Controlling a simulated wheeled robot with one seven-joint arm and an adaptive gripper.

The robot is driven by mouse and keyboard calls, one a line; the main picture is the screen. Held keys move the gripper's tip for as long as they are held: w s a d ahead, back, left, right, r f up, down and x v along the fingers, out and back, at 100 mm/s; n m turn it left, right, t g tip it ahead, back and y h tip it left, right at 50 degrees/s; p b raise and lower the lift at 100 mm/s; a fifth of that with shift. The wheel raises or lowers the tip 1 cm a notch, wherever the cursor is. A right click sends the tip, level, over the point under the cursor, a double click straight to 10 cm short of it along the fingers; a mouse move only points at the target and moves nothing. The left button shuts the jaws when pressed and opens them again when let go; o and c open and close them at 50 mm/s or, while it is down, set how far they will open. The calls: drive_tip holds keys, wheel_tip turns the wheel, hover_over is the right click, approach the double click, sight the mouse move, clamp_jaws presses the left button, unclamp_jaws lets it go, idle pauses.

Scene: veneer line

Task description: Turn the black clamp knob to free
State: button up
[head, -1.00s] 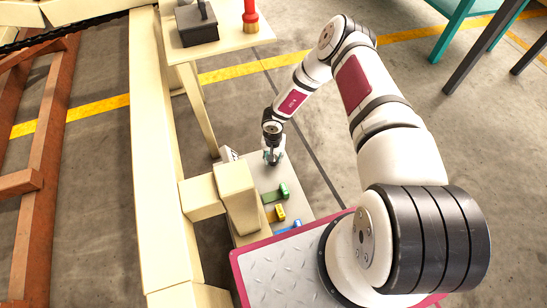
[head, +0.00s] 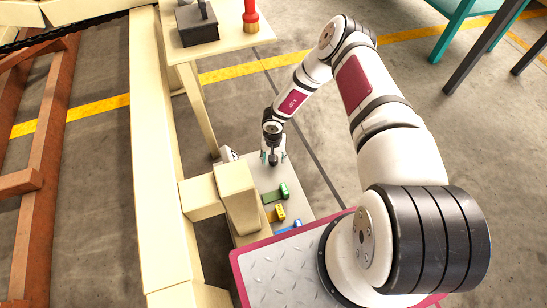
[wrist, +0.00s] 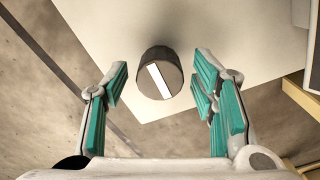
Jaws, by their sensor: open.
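The black clamp knob (wrist: 152,64) shows in the wrist view as a dark round knob. A white bar runs across its face, slanting from upper left to lower right. My gripper (wrist: 162,82) is open, with one teal-padded finger to the left of the knob and the others to its right. Gaps show on both sides, so the pads are apart from the knob. In the head view my gripper (head: 273,156) points down over the far part of the pale panel, around the small dark knob (head: 273,159).
Green (head: 284,191), yellow (head: 280,212) and blue (head: 289,227) handles stand nearer on the pale panel (head: 260,182). A cream post (head: 237,190) rises at its left. A cream table (head: 225,45) holding a dark box (head: 197,28) and a red object (head: 250,14) stands beyond.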

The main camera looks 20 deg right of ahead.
wheel_tip(320, 180, up, 12)
idle(0.5)
idle(0.4)
